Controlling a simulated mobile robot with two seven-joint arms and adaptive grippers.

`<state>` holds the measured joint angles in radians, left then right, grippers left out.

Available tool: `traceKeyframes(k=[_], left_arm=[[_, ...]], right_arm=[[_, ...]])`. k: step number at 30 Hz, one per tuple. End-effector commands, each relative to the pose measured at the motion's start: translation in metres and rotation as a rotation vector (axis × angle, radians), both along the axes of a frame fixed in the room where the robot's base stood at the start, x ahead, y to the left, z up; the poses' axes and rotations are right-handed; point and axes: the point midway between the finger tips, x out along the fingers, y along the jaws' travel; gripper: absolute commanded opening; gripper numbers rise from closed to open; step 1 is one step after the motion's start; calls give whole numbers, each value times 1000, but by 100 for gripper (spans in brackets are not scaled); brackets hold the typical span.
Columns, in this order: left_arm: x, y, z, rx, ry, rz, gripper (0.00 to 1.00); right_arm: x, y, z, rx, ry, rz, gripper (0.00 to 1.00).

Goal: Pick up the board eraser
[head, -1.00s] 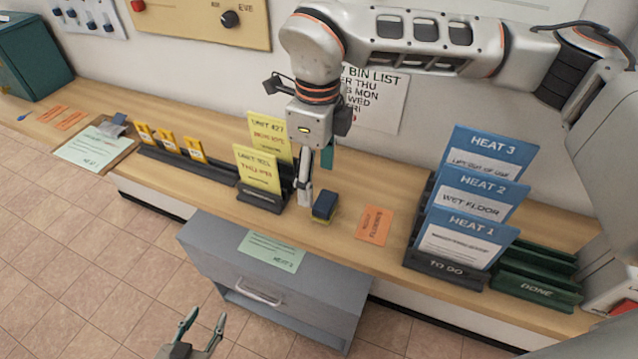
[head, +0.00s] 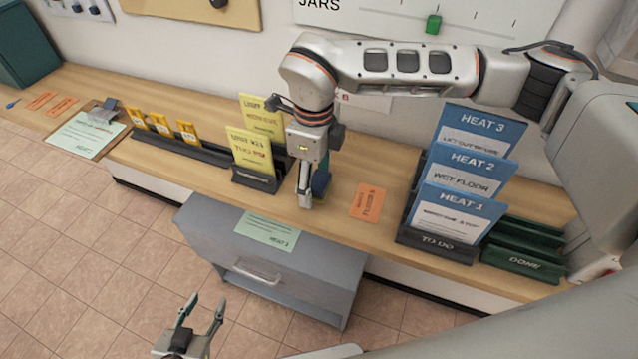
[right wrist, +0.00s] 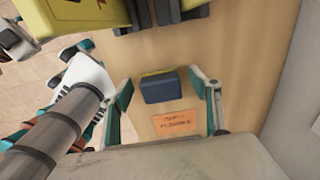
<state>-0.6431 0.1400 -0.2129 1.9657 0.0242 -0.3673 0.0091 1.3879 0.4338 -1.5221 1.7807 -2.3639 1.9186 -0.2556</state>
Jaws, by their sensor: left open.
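The board eraser (head: 321,183) is a small dark blue block with a yellow part, lying on the wooden counter. In the right wrist view the eraser (right wrist: 160,87) sits between the two fingers of my right gripper (right wrist: 163,90), with a gap on each side. My right gripper (head: 313,187) is open and low over the counter; in the head view it partly hides the eraser. My left gripper (head: 206,308) is open and empty, in front of the grey drawer cabinet, well away from the eraser.
An orange card (head: 367,202) lies just right of the eraser. A holder with yellow cards (head: 252,153) stands close to its left. The TO DO rack (head: 437,244) with blue cards and the green DONE rack (head: 525,262) stand further right. The grey cabinet (head: 300,262) is below the counter.

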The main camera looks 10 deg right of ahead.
Motion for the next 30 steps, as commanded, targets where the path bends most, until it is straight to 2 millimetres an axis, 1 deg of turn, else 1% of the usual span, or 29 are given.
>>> traceKeyframes(k=[1,4,5,15,20,23,26,30], left_arm=[[0,0,0,0,1,0,40],[-1,0,-1,1,2,0,40],[-2,0,-1,1,3,0,40],[-4,1,-5,2,12,0,40],[-5,1,-6,2,13,0,40],[-5,1,-7,2,13,0,40],[-5,1,-8,2,13,0,40],[-5,1,-10,2,13,0,40]], right_arm=[[0,0,0,0,0,0,52],[0,0,0,0,0,0,26],[0,0,0,0,0,0,21],[0,0,1,0,0,0,21],[1,0,10,0,-1,0,21],[1,0,23,1,-3,0,21],[2,0,44,1,-6,-1,21],[2,0,85,1,-8,-2,21]])
